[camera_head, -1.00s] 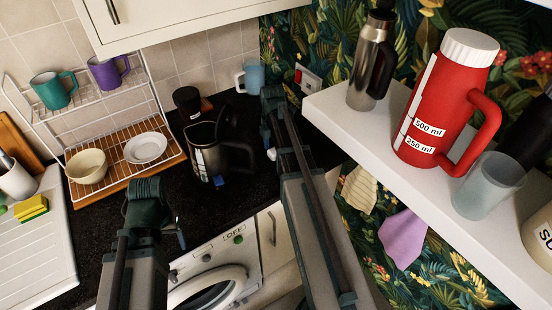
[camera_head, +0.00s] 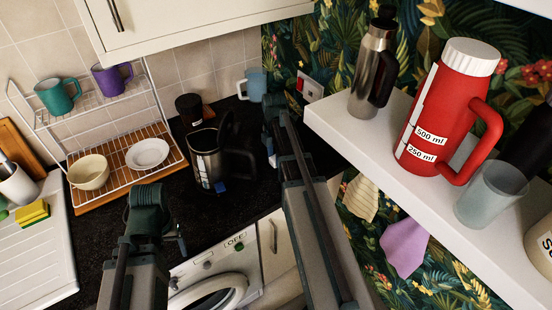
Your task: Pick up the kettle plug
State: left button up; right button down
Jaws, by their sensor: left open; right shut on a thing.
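The metal kettle (camera_head: 207,164) with a black handle stands upright on the dark counter, a small blue part low on its side. My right gripper (camera_head: 272,146) is to the right of the kettle, over the back of the counter. It is shut on a small white thing (camera_head: 272,160), which looks like the kettle plug; my arm hides most of it. No cord can be made out. My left gripper (camera_head: 180,240) is open and empty near the counter's front edge, in front of the kettle and apart from it.
A wall socket (camera_head: 309,87) with a red switch is behind my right arm. A white shelf (camera_head: 340,130) at right carries a red jug (camera_head: 445,120) and a flask (camera_head: 373,75). A dish rack (camera_head: 125,170) stands left. A blue mug (camera_head: 253,84) is at the back.

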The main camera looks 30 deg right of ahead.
pick_arm(q)
jog(key=shift+r+p, duration=0.45)
jog(key=shift+r, duration=0.05)
pick_arm(e)
jog(key=shift+r, duration=0.45)
pick_arm(q)
notch_tip(320, 180, up, 3)
jog(key=p, duration=0.2)
jog(key=shift+f+p, duration=0.15)
jog(key=shift+p, duration=0.2)
pick_arm(e)
notch_tip(320, 180, up, 3)
jog(key=shift+f, duration=0.1)
pick_arm(q)
jog(key=shift+r+p, duration=0.6)
pick_arm(e)
jog(key=s+a, duration=0.2)
jog(key=s, duration=0.2)
jog(key=s+a, duration=0.3)
jog(key=s, duration=0.2)
jog(key=s+a+r, duration=0.1)
jog(key=s+a, duration=0.1)
jog(key=s, duration=0.3)
jog(key=shift+a, duration=0.35)
